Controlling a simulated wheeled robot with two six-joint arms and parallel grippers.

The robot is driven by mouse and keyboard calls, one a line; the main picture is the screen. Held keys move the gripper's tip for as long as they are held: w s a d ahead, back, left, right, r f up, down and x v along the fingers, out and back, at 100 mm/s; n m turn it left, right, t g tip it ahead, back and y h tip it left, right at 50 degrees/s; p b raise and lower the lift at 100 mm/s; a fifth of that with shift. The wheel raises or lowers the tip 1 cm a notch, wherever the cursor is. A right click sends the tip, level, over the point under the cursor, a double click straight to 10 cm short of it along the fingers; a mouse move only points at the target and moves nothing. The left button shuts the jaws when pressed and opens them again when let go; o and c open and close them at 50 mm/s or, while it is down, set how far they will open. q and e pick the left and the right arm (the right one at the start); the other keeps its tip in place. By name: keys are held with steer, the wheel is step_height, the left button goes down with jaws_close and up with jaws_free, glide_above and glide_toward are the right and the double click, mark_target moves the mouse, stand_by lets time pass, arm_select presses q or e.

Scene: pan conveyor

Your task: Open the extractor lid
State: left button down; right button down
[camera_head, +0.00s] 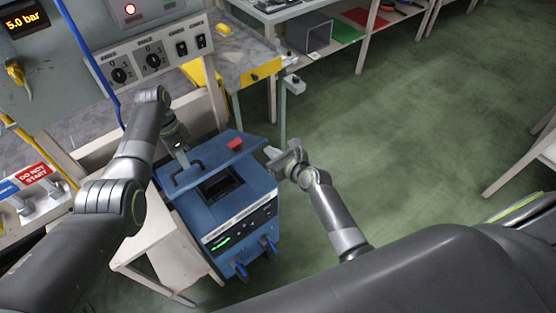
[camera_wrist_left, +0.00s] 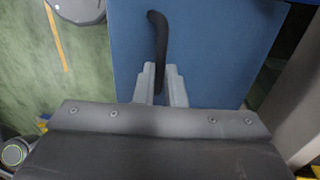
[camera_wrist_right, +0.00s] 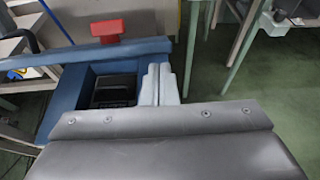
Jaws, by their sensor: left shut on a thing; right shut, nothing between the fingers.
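The blue extractor (camera_head: 232,203) stands at the centre of the head view. Its blue lid (camera_head: 213,158) is tilted up, and the dark opening (camera_head: 220,186) shows in front of it. The lid carries a black handle and a red block (camera_head: 234,144). My left gripper (camera_head: 181,158) is shut on the black handle (camera_wrist_left: 158,40), which runs between its fingers in the left wrist view. My right gripper (camera_head: 276,160) is shut and empty beside the right end of the lid. In the right wrist view, its fingers (camera_wrist_right: 159,84) are beside the dark opening.
The extractor stands by a pale bench (camera_head: 165,240). A control panel (camera_head: 150,60) with knobs and switches is behind it at the left. A yellow-edged table (camera_head: 250,68) stands behind the extractor. Green floor (camera_head: 400,150) is open to the right.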

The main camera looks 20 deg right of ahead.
arm_select(q)
steer(key=shift+w+a+f, duration=0.15)
steer(key=shift+w+a, duration=0.15)
steer(key=shift+a, duration=0.1)
arm_select(e)
steer(key=shift+w+a+r, duration=0.1)
steer(key=shift+w+r, duration=0.1)
steer(key=shift+w+a+r, duration=0.15)
steer(key=shift+w+r, duration=0.3)
steer(key=shift+r, duration=0.4)
arm_select(q)
steer(key=c, duration=1.5)
jaws_free()
steer(key=shift+f, duration=0.1)
arm_select(e)
steer(key=shift+w, duration=0.1)
arm_select(q)
steer(key=shift+d, duration=0.1)
arm_select(e)
steer(key=shift+f, duration=0.1)
